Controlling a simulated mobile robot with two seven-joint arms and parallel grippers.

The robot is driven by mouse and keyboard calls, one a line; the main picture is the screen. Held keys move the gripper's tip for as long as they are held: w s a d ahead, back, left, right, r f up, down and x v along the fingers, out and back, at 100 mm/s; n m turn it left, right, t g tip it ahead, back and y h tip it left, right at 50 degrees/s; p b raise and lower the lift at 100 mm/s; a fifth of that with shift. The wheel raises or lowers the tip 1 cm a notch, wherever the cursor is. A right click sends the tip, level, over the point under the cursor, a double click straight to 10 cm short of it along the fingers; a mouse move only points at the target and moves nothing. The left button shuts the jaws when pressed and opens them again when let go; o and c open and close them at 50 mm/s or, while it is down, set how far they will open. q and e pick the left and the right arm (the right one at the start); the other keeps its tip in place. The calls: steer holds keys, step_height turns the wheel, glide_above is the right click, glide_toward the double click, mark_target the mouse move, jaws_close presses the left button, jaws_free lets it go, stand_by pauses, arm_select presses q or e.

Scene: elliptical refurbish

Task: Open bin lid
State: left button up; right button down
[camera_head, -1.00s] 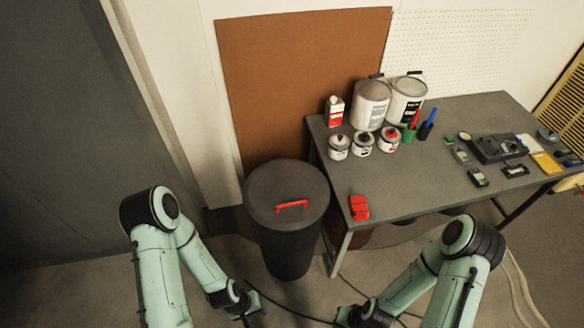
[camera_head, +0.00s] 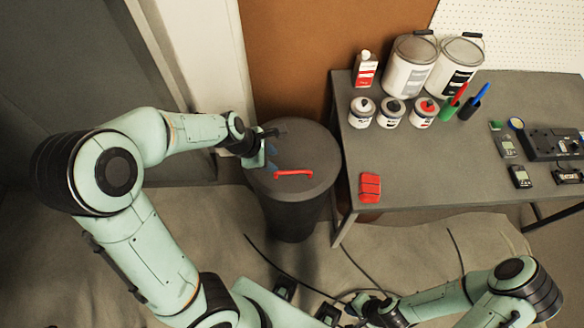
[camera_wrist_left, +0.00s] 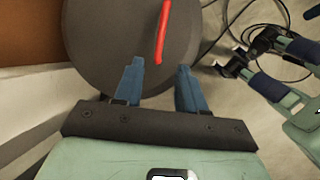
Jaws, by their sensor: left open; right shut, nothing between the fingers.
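A dark grey round bin (camera_head: 292,218) stands on the floor left of the table. Its lid (camera_head: 312,150) is on, with a red bar handle (camera_head: 294,173) across the middle. My left gripper (camera_head: 271,157) is over the lid's left part, open and empty. In the left wrist view its two blue fingers (camera_wrist_left: 160,80) are apart, and the red handle (camera_wrist_left: 162,32) lies beyond the fingertips, between their lines. I cannot tell the gripper's height above the lid. My right gripper (camera_head: 360,305) is low at the bottom of the head view, away from the bin; it also shows in the left wrist view (camera_wrist_left: 228,62).
A grey table (camera_head: 440,180) stands right of the bin, holding paint cans (camera_head: 408,68), small jars, a red object (camera_head: 370,188) near its left edge and several devices. A brown board (camera_head: 290,60) and wall are behind. Cables (camera_head: 290,273) lie on the floor.

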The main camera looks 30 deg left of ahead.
mark_target(289, 172)
arm_select(q)
steer(key=b+x, duration=0.6)
steer(key=x, duration=0.4)
steer(key=shift+f, duration=0.3)
steer(key=shift+w+d+f+b, duration=0.15)
steer(key=shift+w+f+b, duration=0.15)
steer(key=shift+f, duration=0.2)
arm_select(e)
step_height(289, 172, down, 8)
steer(key=s, duration=0.2)
steer(key=shift+s+r, duration=0.2)
steer(key=shift+s, duration=0.1)
arm_select(q)
steer(key=shift+c, duration=0.3)
jaws_close()
